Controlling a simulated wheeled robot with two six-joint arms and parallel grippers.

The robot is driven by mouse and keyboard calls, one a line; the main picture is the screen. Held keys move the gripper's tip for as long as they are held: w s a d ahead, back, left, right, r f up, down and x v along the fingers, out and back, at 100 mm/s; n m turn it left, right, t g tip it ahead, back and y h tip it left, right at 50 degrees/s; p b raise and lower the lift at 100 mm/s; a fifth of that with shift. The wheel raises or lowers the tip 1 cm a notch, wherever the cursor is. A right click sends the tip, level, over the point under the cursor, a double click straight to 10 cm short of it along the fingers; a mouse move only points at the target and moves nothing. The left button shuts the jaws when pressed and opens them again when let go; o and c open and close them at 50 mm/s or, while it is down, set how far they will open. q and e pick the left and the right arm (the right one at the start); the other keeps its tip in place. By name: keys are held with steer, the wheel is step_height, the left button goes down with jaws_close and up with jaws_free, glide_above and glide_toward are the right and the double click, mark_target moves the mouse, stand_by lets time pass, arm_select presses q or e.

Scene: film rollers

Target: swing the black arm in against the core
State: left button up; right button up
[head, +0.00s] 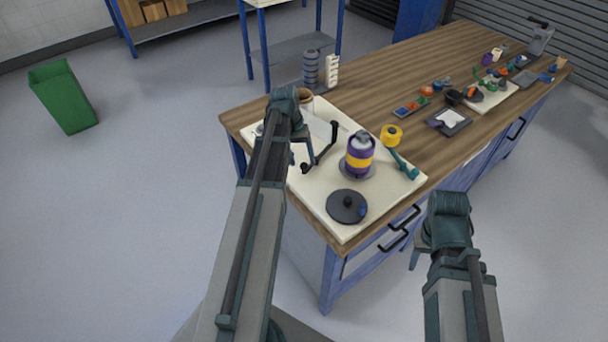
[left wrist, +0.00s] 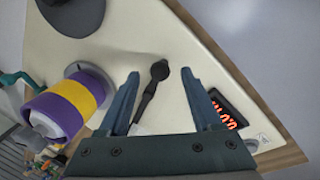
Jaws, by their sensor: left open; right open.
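The core (head: 359,158), a purple and yellow roll, stands upright on a round grey base on the cream board (head: 300,190). The black arm (head: 322,157) lies to its left, swung out and apart from it. In the left wrist view the black arm (left wrist: 149,97), with its round knob end, shows between the fingers, and the core (left wrist: 68,103) is to the left. My left gripper (left wrist: 161,75) is open, its fingers on either side of the black arm; in the head view my own arm partly hides it. My right gripper (head: 418,258) is low beside the bench, away from the board.
A teal arm with a yellow roller (head: 391,134) stands right of the core. A black disc (head: 346,206) lies on the front of the board. A red-lit display (left wrist: 228,112) sits right of my left fingers. Several small parts lie farther along the bench.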

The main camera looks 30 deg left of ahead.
mark_target(303, 164)
arm_select(q)
steer(key=f+b, duration=0.3)
steer(key=f, duration=0.1)
steer(key=shift+w+d, duration=0.2)
steer(key=shift+d, duration=0.15)
jaws_close()
stand_by(1.1)
